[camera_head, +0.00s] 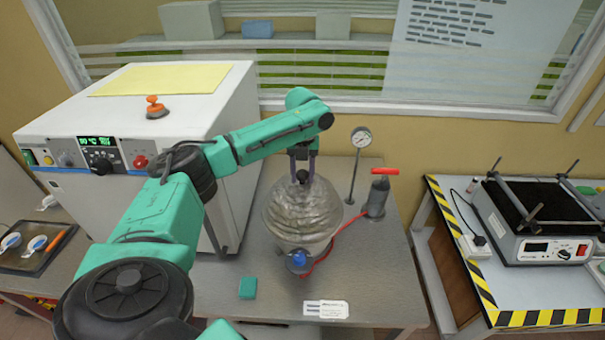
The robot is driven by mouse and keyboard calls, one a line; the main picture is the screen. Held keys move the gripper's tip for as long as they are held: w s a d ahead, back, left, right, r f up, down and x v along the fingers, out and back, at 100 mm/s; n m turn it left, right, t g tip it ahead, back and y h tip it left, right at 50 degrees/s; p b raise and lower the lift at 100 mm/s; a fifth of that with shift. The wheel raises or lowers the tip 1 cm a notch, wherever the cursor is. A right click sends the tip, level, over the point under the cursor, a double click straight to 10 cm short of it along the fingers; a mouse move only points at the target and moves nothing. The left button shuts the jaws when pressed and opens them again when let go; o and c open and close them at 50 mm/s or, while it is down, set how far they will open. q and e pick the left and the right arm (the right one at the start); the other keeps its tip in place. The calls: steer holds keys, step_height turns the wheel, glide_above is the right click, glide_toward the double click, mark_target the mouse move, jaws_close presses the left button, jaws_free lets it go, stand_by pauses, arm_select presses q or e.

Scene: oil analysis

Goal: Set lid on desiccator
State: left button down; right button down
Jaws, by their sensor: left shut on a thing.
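The desiccator (299,234) is a round glassy vessel on the grey bench, with a blue-capped valve (299,259) at its front and a red hose leading right. Its domed translucent lid (303,203) is at the vessel's top; I cannot tell whether it rests fully on the rim or is slightly above it. My left gripper (302,177) points down from above and is shut on the dark knob of the lid. My right gripper is not in view.
A gauge (361,137) on a thin stand and a grey pump with a red handle (380,192) stand right of the vessel. A white oven (130,130) stands left. A green block (247,288) and a label card (326,309) lie in front. The bench's front right is clear.

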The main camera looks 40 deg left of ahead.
arm_select(q)
steer(key=shift+f, duration=0.25)
steer(key=shift+c, duration=1.5)
jaws_free()
steer(key=shift+d, duration=0.1)
steer(key=shift+r+b, duration=0.3)
steer(key=shift+r, duration=0.05)
step_height(320, 180, up, 8)
steer(key=shift+r+b, duration=0.1)
steer(key=shift+b, duration=1.15)
step_height(320, 180, up, 6)
steer(key=shift+f+p, duration=0.1)
steer(key=shift+p, duration=0.85)
